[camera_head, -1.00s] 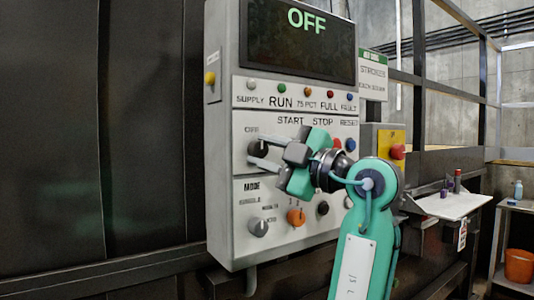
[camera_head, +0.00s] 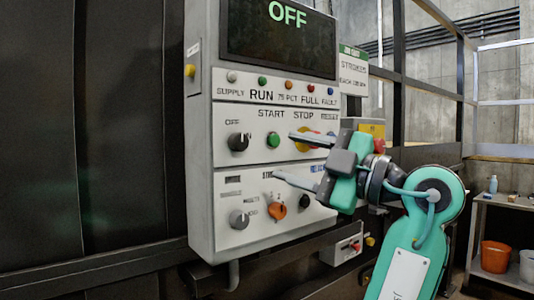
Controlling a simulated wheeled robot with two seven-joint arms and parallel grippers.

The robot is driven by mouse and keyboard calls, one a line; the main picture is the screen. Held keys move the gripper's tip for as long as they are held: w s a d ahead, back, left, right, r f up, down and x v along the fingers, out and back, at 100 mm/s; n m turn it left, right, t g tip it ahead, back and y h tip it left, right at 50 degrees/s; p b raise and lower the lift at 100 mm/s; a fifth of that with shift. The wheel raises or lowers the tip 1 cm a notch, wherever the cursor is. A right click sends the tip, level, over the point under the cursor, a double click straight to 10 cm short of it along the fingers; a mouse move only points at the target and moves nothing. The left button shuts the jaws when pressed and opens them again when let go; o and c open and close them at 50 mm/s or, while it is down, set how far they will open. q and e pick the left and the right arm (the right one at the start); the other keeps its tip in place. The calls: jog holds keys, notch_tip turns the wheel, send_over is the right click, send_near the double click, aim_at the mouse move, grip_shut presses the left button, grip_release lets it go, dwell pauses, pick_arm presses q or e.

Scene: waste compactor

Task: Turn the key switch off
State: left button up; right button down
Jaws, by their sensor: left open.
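The control panel (camera_head: 200,150) is a grey box whose dark display (camera_head: 278,38) reads OFF. The key switch, a black knob (camera_head: 238,142) labelled OFF above it, sits at the left of the panel's middle row; its exact angle is hard to tell. My left gripper (camera_head: 284,155) is open and empty, with its two fingers pointing left in front of the panel. It is right of the black knob and apart from it. Its upper finger partly covers the yellow-ringed stop button (camera_head: 303,147). My right gripper is not in view.
A green start button (camera_head: 273,140) lies between the black knob and my gripper. A grey mode knob (camera_head: 238,219) and an orange knob (camera_head: 278,211) are below. A shelf with an orange bucket (camera_head: 494,256) stands at the far right.

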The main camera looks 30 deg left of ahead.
pick_arm(q)
jog(key=d, duration=0.3)
jog(key=shift+s+d+f, duration=0.1)
jog(key=shift+d+f, duration=0.25)
jog(key=shift+d, duration=0.05)
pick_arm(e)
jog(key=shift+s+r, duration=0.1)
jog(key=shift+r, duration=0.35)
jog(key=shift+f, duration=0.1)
